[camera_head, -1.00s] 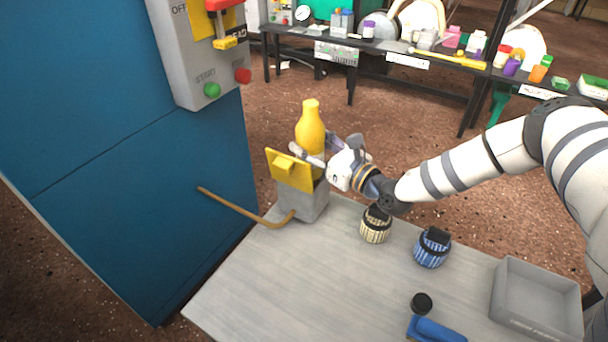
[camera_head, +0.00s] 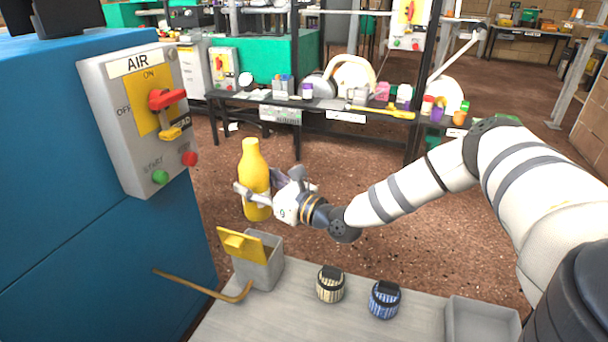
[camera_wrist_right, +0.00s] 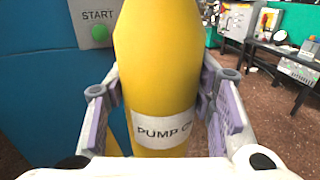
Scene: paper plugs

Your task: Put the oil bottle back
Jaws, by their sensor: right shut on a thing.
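The yellow oil bottle (camera_head: 255,172) is upright in the head view, held up in the air above and behind the grey box (camera_head: 262,266) with its yellow lid (camera_head: 240,244) tilted open. My right gripper (camera_head: 262,192) is shut on the bottle's body. In the right wrist view the bottle (camera_wrist_right: 155,75) stands between the two finger pads, with a white label reading "PUMP O" and the rest cut off. The bottle's base is clear of the box. My left gripper is not in view.
A blue cabinet (camera_head: 90,200) with an AIR switch panel (camera_head: 140,120) stands at the left. A bent brown rod (camera_head: 200,287) reaches from the cabinet over the grey table (camera_head: 290,318). Cream (camera_head: 330,285) and blue (camera_head: 384,300) ribbed containers and a grey tray (camera_head: 480,322) stand there. A cluttered dark shelf (camera_head: 330,104) is behind.

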